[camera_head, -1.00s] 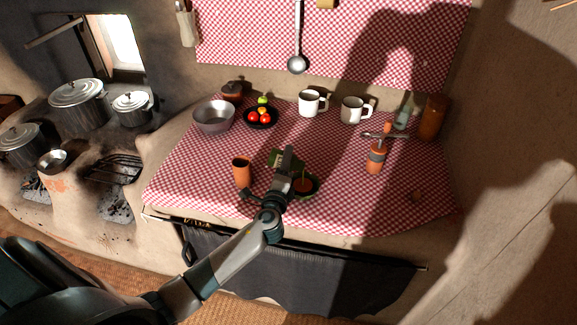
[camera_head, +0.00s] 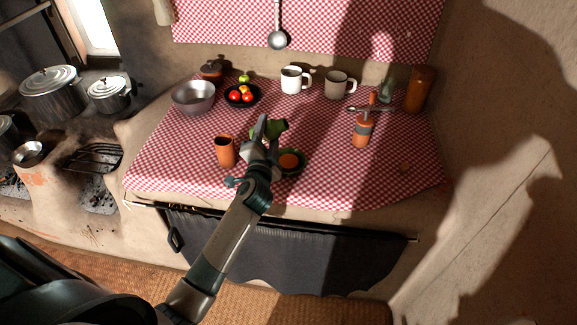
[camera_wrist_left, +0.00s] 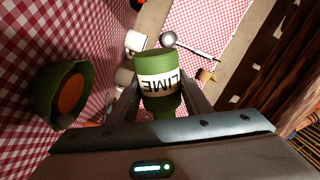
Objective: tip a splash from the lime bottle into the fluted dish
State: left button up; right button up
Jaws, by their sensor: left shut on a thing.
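My left gripper (camera_head: 263,129) is shut on the lime bottle (camera_head: 282,129), a green bottle with a white label. In the left wrist view the bottle (camera_wrist_left: 160,82) is between the two fingers, "LIME" upside down in the picture. It looks well tilted, its wide end away from the palm; the neck is partly hidden behind the gripper. The fluted dish (camera_head: 301,170), green with an orange inside, stands on the cloth just right of my wrist. The wrist view shows the dish (camera_wrist_left: 48,92) at the left, apart from the bottle. My right gripper is out of view.
An orange-brown cup (camera_head: 226,152) stands left of my gripper. A metal bowl (camera_head: 194,97), a black fruit plate (camera_head: 242,103) and two mugs (camera_head: 294,79) stand behind. The cloth at front right is clear.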

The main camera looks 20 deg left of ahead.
aim_at(268, 122)
pick_arm(q)
jog(key=n, duration=0.3)
jog(key=shift+r, duration=0.35)
jog(key=n, duration=0.1)
jog(key=r+n, duration=0.1)
jog(key=n, duration=0.1)
jog(key=shift+d+n, duration=0.1)
jog(key=shift+n, duration=0.2)
jog(key=shift+r+n, duration=0.1)
jog(key=shift+n, duration=0.6)
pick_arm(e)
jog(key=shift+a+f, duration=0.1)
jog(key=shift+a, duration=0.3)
